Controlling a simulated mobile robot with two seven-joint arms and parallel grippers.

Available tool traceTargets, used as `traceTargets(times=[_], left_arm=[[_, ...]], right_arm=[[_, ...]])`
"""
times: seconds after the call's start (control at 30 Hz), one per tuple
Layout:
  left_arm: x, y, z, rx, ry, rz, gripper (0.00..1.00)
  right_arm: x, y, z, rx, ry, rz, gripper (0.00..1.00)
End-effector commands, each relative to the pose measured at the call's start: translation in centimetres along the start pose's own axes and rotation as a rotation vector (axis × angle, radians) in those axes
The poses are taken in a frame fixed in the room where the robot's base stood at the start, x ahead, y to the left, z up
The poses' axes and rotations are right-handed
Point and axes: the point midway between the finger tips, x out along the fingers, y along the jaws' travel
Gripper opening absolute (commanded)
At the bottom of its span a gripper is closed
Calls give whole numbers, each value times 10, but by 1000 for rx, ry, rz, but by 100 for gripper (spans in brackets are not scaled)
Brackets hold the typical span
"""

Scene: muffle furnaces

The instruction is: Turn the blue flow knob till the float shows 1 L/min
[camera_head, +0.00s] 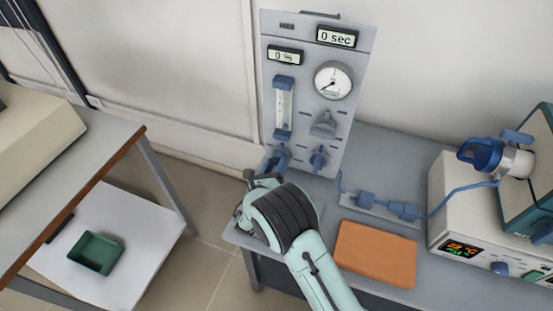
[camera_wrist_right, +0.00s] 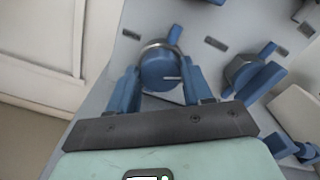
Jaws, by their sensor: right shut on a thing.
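The blue flow knob (camera_wrist_right: 160,68) sits between the two blue fingers of my right gripper (camera_wrist_right: 160,88) in the right wrist view, with a pale mark line on its face. In the head view the gripper (camera_head: 268,172) is at the lower left of the grey panel (camera_head: 350,110), shut on the knob (camera_head: 279,155), which it partly hides. The flow tube (camera_head: 283,106) with blue ends stands upright above the knob. Its float and scale are too small to read. My left gripper is not in view.
A second blue knob (camera_head: 319,158) is close on the right, below a grey knob (camera_head: 323,124). The panel has a round gauge (camera_head: 333,80) and a display (camera_head: 337,36) reading 0 sec. An orange block (camera_head: 376,254) and a furnace (camera_head: 455,215) are on the bench.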

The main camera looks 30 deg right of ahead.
Motion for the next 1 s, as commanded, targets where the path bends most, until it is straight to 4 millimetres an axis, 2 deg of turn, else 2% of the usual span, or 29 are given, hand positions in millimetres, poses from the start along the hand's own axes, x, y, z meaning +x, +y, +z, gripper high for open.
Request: traceTargets(times=[0.1, 0.3, 0.8, 0.83, 0.9, 1.0], left_arm=[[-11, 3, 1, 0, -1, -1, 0], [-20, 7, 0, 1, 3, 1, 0], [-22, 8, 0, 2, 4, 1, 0], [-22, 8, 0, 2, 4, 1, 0], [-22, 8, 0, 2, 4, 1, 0], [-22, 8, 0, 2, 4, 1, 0]], right_arm=[[0, -1, 2, -61, 1, 1, 20], [0, 0, 1, -127, 0, 0, 20], [0, 1, 0, -149, 0, 0, 20], [0, 1, 0, -149, 0, 0, 53], [0, 1, 0, -149, 0, 0, 76], [0, 1, 0, -149, 0, 0, 76]])
